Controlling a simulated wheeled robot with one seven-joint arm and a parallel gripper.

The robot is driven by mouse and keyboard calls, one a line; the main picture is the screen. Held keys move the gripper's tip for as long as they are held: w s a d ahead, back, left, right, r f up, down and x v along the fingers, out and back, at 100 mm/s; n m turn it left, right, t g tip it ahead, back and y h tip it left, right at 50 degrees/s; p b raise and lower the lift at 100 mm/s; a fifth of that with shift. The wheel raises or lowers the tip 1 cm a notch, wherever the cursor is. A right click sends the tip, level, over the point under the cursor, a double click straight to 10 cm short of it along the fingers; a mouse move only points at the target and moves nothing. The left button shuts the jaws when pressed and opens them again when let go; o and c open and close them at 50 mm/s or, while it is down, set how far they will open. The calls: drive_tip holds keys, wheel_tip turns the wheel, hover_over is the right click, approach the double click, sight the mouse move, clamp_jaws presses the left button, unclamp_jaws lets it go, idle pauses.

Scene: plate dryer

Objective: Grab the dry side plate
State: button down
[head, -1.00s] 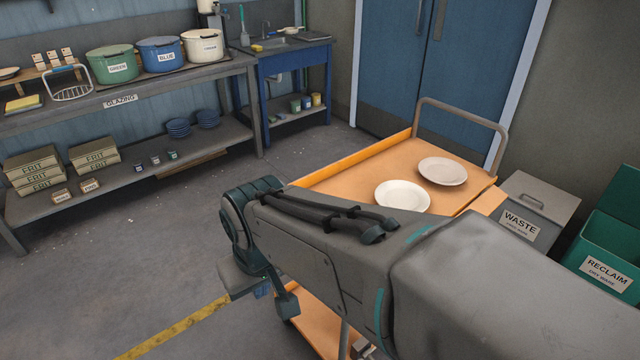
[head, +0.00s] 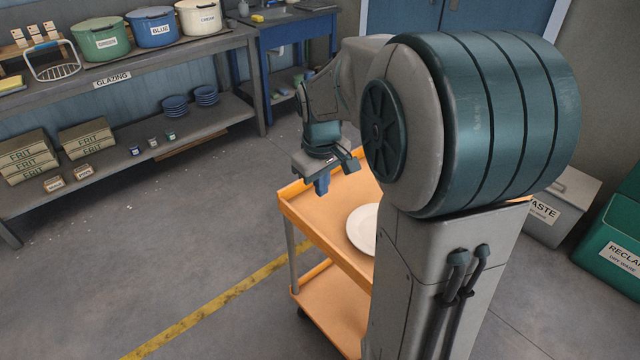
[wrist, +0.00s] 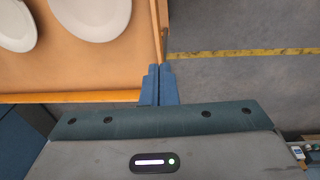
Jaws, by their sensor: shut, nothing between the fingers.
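A white plate (head: 362,229) lies flat on the orange cart's top, partly covered by my arm in the head view. The wrist view shows two pale plates on the cart top, one at top centre-left (wrist: 92,14) and one at the left edge (wrist: 14,24), both cut off by the frame. I cannot tell which is dry. My gripper (head: 322,186) is shut and empty, fingers pointing down, near the cart's far-left edge. In the wrist view its closed fingertips (wrist: 159,68) show by the cart's edge, apart from the plates.
The orange cart (head: 312,222) has a raised rim and a lower shelf. A grey waste bin (head: 568,205) and a green reclaim bin (head: 610,240) stand at right. A glazing bench (head: 180,62) with pots stands at back left. The floor at left is clear.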

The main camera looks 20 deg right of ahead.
sight(360, 226)
drive_tip(key=w+d+f+n+g+b, duration=0.1)
drive_tip(key=w+d+f+n, duration=0.2)
drive_tip(key=w+d+f, duration=0.6)
drive_tip(key=shift+y, duration=0.3)
drive_tip(key=f, duration=0.4)
drive_tip(key=w+a+f, duration=0.1)
drive_tip(key=f, duration=0.2)
drive_tip(key=w+f, duration=0.1)
drive_tip(key=f, duration=0.3)
drive_tip(key=shift+w+a+f, duration=0.1)
drive_tip(key=shift+a+f, duration=0.25)
drive_tip(key=s+d, duration=0.2)
drive_tip(key=shift+s+r+p, duration=0.15)
drive_tip(key=shift+s+p, duration=0.15)
drive_tip(key=shift+s, duration=0.1)
drive_tip(key=shift+s+d, duration=0.2)
drive_tip(key=shift+s, duration=0.05)
drive_tip(key=s+d, duration=0.1)
drive_tip(key=s, duration=0.1)
drive_tip(key=s+d, duration=0.2)
drive_tip(key=shift+s, duration=0.2)
